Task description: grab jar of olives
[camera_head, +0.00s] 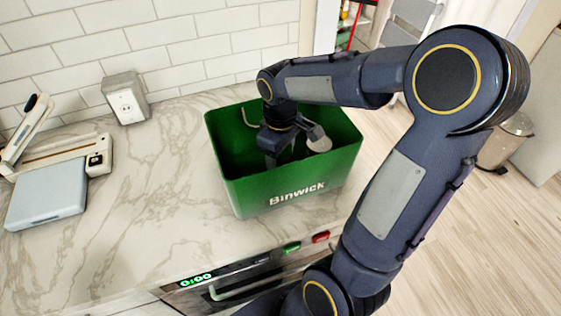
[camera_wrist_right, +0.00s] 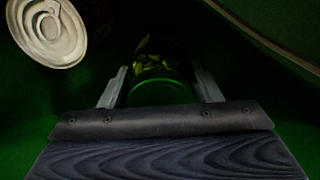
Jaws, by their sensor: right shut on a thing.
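The jar of olives (camera_wrist_right: 160,72) is in the right wrist view, dark glass with a green lid and greenish olives, inside the green bin (camera_head: 275,196). My right gripper (camera_wrist_right: 161,88) has a finger on each side of the jar, shut on it near the lid. In the head view my right gripper (camera_head: 272,155) reaches down into the bin; the jar is hidden there. My left gripper is not in view.
The bin walls surround the gripper.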

